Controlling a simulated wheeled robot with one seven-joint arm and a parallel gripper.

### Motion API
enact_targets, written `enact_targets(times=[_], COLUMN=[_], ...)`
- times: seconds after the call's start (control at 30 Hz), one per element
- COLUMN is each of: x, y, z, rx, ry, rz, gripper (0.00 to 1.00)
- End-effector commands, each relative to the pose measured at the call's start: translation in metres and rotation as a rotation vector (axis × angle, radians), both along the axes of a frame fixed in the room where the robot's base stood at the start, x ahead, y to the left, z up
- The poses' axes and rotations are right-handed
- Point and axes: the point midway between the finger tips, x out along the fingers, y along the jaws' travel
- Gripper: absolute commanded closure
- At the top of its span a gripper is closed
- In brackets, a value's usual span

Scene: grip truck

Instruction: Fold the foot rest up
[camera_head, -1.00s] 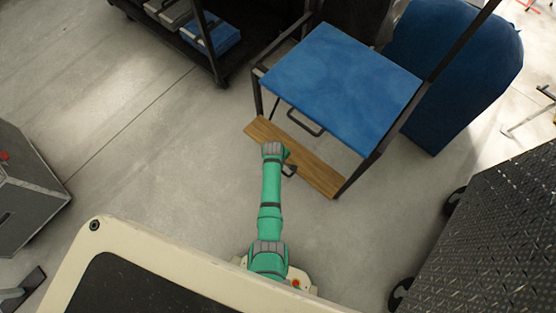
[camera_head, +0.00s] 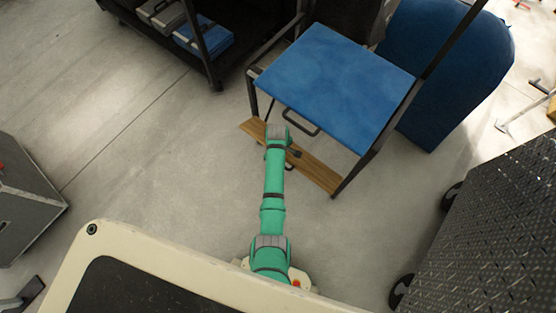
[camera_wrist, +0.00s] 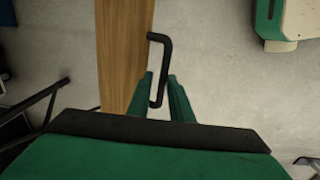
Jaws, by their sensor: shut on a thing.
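The foot rest (camera_head: 318,172) is a wooden board low at the front of the chair with the blue seat (camera_head: 338,85). It looks narrow and tilted in the head view. In the wrist view the board (camera_wrist: 125,45) runs up the left of centre. Its black bar handle (camera_wrist: 166,55) stands beside the board's edge. My gripper (camera_wrist: 163,90) is shut on this handle, with a green finger on each side of its lower part. In the head view my wrist covers part of the board and hides the fingers.
A second black handle (camera_head: 300,123) shows under the seat's front edge. A dark shelf with cases (camera_head: 203,35) stands at the upper left and a grey box (camera_head: 28,195) at the left. A dark textured panel (camera_head: 490,225) is at the right. The floor in front of the chair is clear.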

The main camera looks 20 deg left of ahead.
Motion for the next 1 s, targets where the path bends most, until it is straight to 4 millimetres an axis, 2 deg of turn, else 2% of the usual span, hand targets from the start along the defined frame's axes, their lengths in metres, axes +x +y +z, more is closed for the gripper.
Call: enact_targets(times=[0.03, 0.27, 0.3, 0.33, 1.0], x=[0.0153, 0.0152, 0.0152, 0.0152, 0.0097], y=[-0.0068, -0.0069, -0.007, -0.0068, -0.0038], z=[0.0064, 0.0063, 0.0063, 0.0063, 0.0051], rx=[-0.004, -0.004, -0.004, -0.004, -0.004], ry=[-0.038, -0.038, -0.038, -0.038, -0.028], rz=[-0.016, -0.016, -0.016, -0.016, -0.008], gripper=[1.0, 1.0, 0.76, 0.71, 0.71])
